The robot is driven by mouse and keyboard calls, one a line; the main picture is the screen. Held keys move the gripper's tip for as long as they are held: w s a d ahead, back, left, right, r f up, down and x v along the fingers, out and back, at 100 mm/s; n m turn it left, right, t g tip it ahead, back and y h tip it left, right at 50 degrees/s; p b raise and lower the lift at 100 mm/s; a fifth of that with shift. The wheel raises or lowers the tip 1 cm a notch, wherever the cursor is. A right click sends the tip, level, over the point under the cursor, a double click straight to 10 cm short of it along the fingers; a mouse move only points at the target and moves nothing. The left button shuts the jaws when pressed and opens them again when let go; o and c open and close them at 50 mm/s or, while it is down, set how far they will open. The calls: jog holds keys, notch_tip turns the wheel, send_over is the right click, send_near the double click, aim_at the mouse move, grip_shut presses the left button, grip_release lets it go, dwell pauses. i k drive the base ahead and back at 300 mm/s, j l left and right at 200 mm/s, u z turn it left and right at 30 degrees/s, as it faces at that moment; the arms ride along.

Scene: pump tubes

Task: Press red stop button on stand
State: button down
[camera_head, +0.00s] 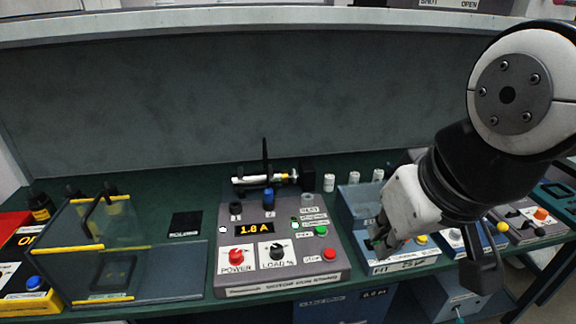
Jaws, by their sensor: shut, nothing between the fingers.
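The grey control stand (285,289) sits on the dark green bench at the centre of the head view. A small red button (329,254) is at its front right, beside a label too small to read surely. A green button (321,230) lies just behind it. A larger red knob (236,255) labelled POWER is at the front left, with a dark LOAD % knob (278,250) beside it. My gripper (376,241) is shut and empty, to the right of the stand, above the blue-grey bin. It is apart from the red button and partly hidden by my wrist.
A display (254,230) on the stand reads 1.8 A. A clear yellow-edged box (75,262) stands at left. The blue-grey bin (353,198) stands right of the stand, with small white bottles (329,182) behind. More button boxes (528,226) line the right side.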

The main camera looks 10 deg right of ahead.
aim_at(329, 254)
jog(key=i+z, duration=0.15)
jog(key=i, duration=0.15)
jog(key=l+u, duration=0.2)
jog(key=u, duration=0.2)
jog(key=k+l+u, duration=0.1)
jog(key=u, duration=0.35)
jog(key=k+l+u, duration=0.1)
jog(key=l, duration=0.35)
jog(key=k+l+u, duration=0.1)
jog(key=k+l, duration=0.15)
jog(key=l, duration=0.15)
jog(key=k+l+u, duration=0.1)
jog(key=l, duration=0.35)
jog(key=k+l, duration=0.25)
jog(key=l, duration=0.15)
jog(key=u, duration=0.05)
